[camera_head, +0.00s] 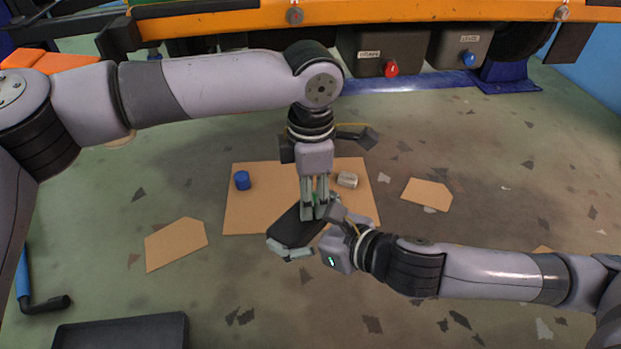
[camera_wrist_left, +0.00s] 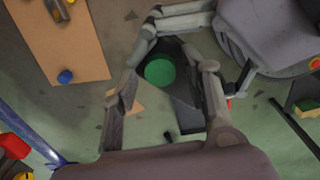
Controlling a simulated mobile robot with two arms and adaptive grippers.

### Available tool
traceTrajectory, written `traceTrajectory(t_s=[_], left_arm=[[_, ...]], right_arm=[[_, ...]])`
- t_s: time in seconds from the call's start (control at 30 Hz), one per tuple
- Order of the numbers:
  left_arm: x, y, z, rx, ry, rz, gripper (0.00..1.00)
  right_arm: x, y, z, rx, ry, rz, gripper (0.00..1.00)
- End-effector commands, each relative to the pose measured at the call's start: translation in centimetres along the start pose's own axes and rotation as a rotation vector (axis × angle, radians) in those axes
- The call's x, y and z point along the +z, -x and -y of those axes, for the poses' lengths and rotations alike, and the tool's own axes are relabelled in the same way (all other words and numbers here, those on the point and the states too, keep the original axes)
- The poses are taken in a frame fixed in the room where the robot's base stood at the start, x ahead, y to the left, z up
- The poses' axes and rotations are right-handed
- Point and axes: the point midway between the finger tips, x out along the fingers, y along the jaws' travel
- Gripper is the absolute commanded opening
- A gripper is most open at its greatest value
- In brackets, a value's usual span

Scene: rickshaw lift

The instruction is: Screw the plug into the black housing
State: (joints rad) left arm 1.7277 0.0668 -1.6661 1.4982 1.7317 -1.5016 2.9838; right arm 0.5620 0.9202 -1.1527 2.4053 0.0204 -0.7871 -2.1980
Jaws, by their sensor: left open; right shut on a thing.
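The black housing (camera_head: 288,232) is a dark, long block held tilted above the cardboard mat (camera_head: 240,215). My right gripper (camera_head: 308,230) comes in from the right and is shut on it. The green plug (camera_wrist_left: 160,72) shows as a round green face against the housing in the left wrist view. In the head view it is mostly hidden, with only bits of green between my left fingers. My left gripper (camera_head: 315,212) points down over the housing. Its fingers are open, one on each side of the plug. I cannot tell how deep the plug sits.
A blue cap (camera_head: 242,180) and a small pale grey part (camera_head: 347,180) are on the mat. Cardboard pieces (camera_head: 176,243) lie on the floor. A dark tray (camera_head: 122,334) is at the lower left. An orange beam (camera_head: 220,22) and grey boxes (camera_head: 372,45) stand behind.

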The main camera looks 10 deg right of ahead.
Motion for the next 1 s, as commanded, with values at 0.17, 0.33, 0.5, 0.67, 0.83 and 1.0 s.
traceTrajectory(t_s=[0.17, 0.33, 0.5, 0.67, 0.83, 1.0], left_arm=[[0.02, -0.21, 0.02, 0.000, 0.000, 0.001, 0.43], [0.02, -0.19, 0.02, 0.000, 0.000, 0.000, 0.41], [0.02, -0.18, 0.01, 0.000, 0.000, 0.000, 0.29], [0.02, -0.17, 0.01, 0.000, 0.000, 0.000, 0.18], [0.01, -0.16, 0.00, 0.000, 0.000, 0.000, 0.07], [0.01, -0.16, -0.01, 0.000, 0.000, 0.000, 0.00]], right_arm=[[0.21, 0.03, -0.02, 0.001, 0.002, 0.005, 0.13], [0.20, 0.03, -0.02, 0.001, 0.002, 0.005, 0.13], [0.20, 0.03, -0.02, 0.001, 0.002, 0.005, 0.13], [0.20, 0.03, -0.02, 0.001, 0.002, 0.005, 0.13], [0.20, 0.03, -0.03, 0.001, 0.002, 0.005, 0.13], [0.20, 0.03, -0.03, 0.001, 0.001, 0.005, 0.13]])
